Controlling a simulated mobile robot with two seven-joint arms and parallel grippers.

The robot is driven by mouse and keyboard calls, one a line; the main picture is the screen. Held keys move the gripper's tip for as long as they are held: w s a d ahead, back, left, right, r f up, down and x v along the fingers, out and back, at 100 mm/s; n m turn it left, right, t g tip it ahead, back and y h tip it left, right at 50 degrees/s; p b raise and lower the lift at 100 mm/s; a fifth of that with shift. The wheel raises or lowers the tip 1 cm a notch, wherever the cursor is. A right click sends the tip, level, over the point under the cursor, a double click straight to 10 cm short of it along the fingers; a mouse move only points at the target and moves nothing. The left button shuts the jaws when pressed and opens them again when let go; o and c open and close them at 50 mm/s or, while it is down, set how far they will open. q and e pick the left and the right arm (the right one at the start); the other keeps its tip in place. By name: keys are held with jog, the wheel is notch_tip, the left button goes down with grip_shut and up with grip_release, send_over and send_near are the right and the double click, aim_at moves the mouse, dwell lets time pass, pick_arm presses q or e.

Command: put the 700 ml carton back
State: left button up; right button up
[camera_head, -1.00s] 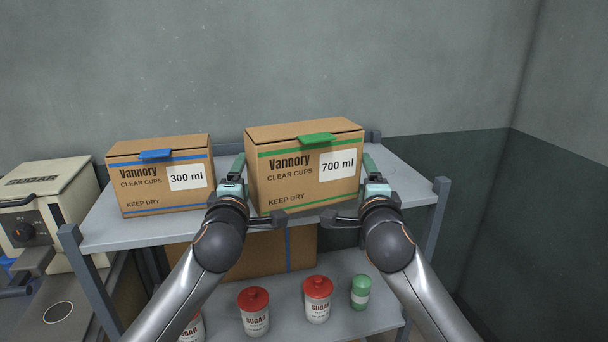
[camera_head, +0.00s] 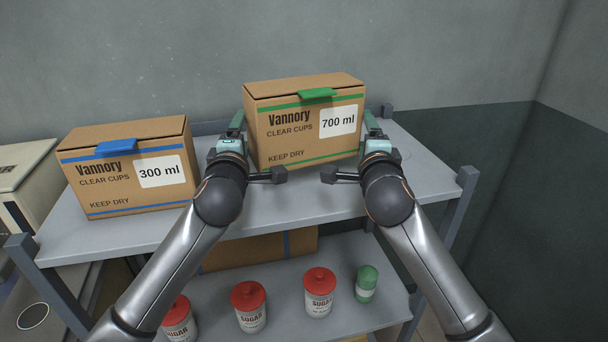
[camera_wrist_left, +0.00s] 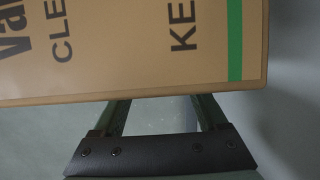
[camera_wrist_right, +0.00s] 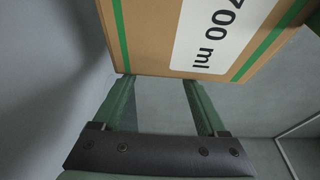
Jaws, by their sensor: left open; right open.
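The 700 ml carton (camera_head: 300,118) is brown with green stripes and a green tab. It is upright over the back part of the upper shelf; I cannot tell whether its base touches the shelf. My left gripper (camera_head: 237,124) is at its left side and my right gripper (camera_head: 371,124) at its right side, both open. The carton sits between the two arms, with nothing visible between either pair of fingers. The carton fills the top of the left wrist view (camera_wrist_left: 130,45) and of the right wrist view (camera_wrist_right: 150,35), close to the fingertips; contact is unclear.
The 300 ml carton (camera_head: 125,170) with blue stripes stands on the upper shelf (camera_head: 400,175) at the left. Sugar jars with red lids (camera_head: 319,292), a green jar (camera_head: 366,284) and another carton (camera_head: 260,250) are on the lower shelf. A wall is close behind.

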aim_at(251, 157)
pick_arm(q)
jog(key=shift+s+d+h, duration=0.1)
jog(key=shift+d+h, duration=0.3)
jog(key=shift+d, duration=0.3)
pick_arm(e)
jog(key=shift+s+a+f+y, duration=0.1)
jog(key=shift+a+y, duration=0.3)
jog(key=shift+a, duration=0.3)
pick_arm(q)
jog(key=shift+f+b, duration=2.55)
jog(key=shift+b, duration=0.05)
pick_arm(e)
jog(key=shift+f, duration=2.45)
pick_arm(q)
jog(key=shift+o, duration=0.5)
jog(key=shift+a+r, duration=0.1)
jog(key=shift+a, duration=0.6)
pick_arm(e)
jog(key=shift+d+r, duration=0.1)
jog(key=shift+d, duration=0.55)
pick_arm(q)
jog(key=o, duration=0.3)
jog(key=shift+a, duration=0.5)
pick_arm(e)
jog(key=shift+d, duration=0.55)
pick_arm(q)
jog(key=shift+a, duration=0.15)
pick_arm(e)
jog(key=o, duration=0.4)
